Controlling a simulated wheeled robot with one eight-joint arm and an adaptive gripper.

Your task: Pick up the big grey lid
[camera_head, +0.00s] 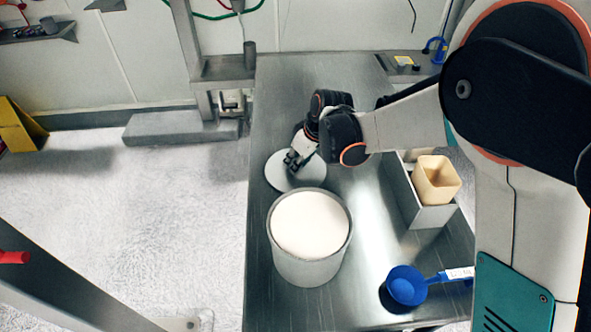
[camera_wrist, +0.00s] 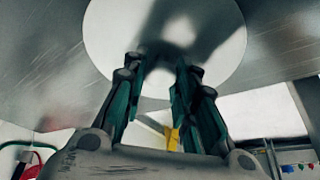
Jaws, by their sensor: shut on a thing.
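The big grey lid (camera_head: 281,178) is a flat round disc on the steel table, just behind the large grey pot. In the wrist view the lid (camera_wrist: 115,35) fills the upper middle, with shadows of my fingers on it. My gripper (camera_head: 293,161) is right over the lid, with its fingers pointing down to its middle. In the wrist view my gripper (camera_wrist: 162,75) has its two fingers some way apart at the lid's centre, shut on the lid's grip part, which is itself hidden. I cannot tell whether the lid is clear of the table.
The large grey pot (camera_head: 310,272) full of white powder (camera_head: 310,224) stands in front of the lid. A grey box (camera_head: 432,216) with a beige container (camera_head: 437,180) is at the right. A blue scoop (camera_head: 406,287) lies near the front. The table's left part behind the lid is clear.

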